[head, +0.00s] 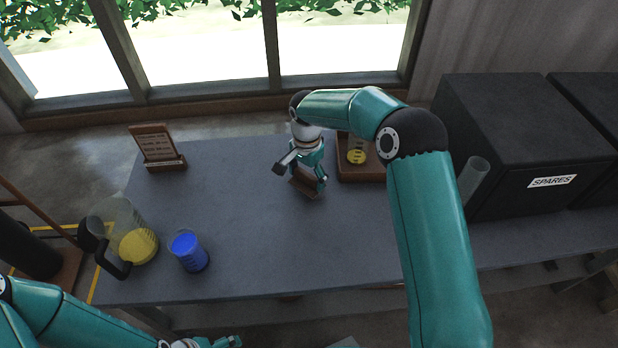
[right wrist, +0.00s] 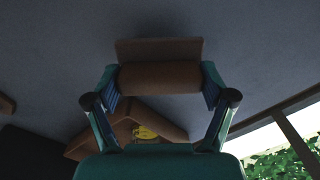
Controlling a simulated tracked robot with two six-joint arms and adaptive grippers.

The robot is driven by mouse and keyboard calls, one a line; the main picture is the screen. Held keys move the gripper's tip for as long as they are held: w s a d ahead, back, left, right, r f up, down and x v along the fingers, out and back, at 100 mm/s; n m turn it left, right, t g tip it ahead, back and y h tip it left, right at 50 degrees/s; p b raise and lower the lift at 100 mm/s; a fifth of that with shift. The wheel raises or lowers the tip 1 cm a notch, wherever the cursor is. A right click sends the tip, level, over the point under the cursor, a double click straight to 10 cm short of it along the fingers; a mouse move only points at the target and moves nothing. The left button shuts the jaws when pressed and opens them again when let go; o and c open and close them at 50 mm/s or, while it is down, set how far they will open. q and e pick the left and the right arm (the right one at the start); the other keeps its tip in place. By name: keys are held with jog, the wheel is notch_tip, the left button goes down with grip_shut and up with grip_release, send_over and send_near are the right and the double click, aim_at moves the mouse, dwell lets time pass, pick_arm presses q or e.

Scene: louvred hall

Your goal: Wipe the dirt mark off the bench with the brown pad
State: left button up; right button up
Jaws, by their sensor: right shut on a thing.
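The brown pad (head: 304,188) is in my right gripper (head: 308,180), over the middle of the grey bench (head: 250,235). In the right wrist view the pad (right wrist: 160,48) shows a flat brown plate and a rounded grip, with the fingers of my right gripper (right wrist: 160,80) closed on both ends of the grip. The pad is at or just above the bench top; I cannot tell if it touches. I see no dirt mark in either view; the pad or arm may hide it. My left gripper (head: 222,343) is low at the bottom edge, partly cut off.
A wooden sign (head: 157,148) stands at the back left. A jug (head: 128,235) and blue-filled beaker (head: 187,252) stand front left. A black SPARES box (head: 525,140) is at right.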

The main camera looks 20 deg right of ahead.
aim_at(307, 173)
jog(key=shift+w+r+p, duration=0.1)
jog(key=shift+r+p, duration=0.4)
jog(key=shift+r, duration=0.45)
jog(key=shift+r+p, duration=1)
jog(key=shift+r, duration=0.65)
